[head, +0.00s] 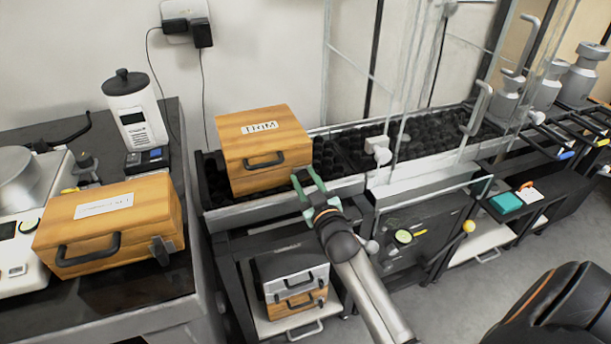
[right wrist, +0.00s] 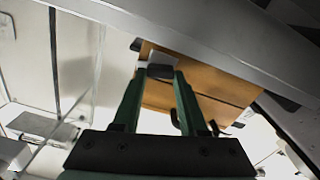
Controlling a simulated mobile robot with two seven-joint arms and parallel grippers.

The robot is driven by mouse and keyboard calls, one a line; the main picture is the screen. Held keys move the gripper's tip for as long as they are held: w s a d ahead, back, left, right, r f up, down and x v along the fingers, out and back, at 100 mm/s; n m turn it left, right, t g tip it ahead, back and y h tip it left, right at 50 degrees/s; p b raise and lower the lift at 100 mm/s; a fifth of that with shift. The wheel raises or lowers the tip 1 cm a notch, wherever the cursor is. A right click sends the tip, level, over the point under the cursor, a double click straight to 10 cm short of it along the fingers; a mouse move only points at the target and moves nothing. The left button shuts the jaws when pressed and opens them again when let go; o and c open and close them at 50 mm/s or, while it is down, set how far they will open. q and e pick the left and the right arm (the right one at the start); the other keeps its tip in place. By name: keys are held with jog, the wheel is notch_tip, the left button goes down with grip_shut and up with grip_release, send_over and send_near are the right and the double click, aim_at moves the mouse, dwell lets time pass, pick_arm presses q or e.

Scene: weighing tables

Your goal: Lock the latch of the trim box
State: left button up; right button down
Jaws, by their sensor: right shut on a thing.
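The trim box (head: 262,150) is a wooden case with a TRIM label on its lid and a dark handle (head: 264,161) on its front. It sits on the black studded bed, and its lid looks down. My right gripper (head: 308,182) is at the box's lower right side. In the right wrist view the box (right wrist: 205,78) is behind the green fingers. The fingertips (right wrist: 160,72) are shut on a small grey and black piece at the box's side, which looks like the latch (right wrist: 155,56). The latch's exact position is unclear. My left gripper is not in view.
Another wooden box (head: 110,225) with a label, handle and side latch stands on the left table. A scale (head: 20,190) and a white canister (head: 135,115) are near it. A metal rail (head: 270,205) runs along the bed's front. Smaller cases (head: 292,275) sit on a shelf below.

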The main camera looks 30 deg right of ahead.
jog(key=n+p, duration=0.1)
jog(key=n, duration=0.5)
jog(key=shift+a+n, duration=0.1)
jog(key=shift+n, duration=0.2)
jog(key=n, duration=0.4)
jog(key=shift+a+f, duration=0.1)
jog(key=shift+f, duration=0.05)
jog(key=n, duration=0.4)
jog(key=shift+f, duration=0.1)
jog(key=shift+n, duration=0.3)
jog(key=shift+c, duration=2.4)
grip_release()
jog(key=shift+o, duration=0.2)
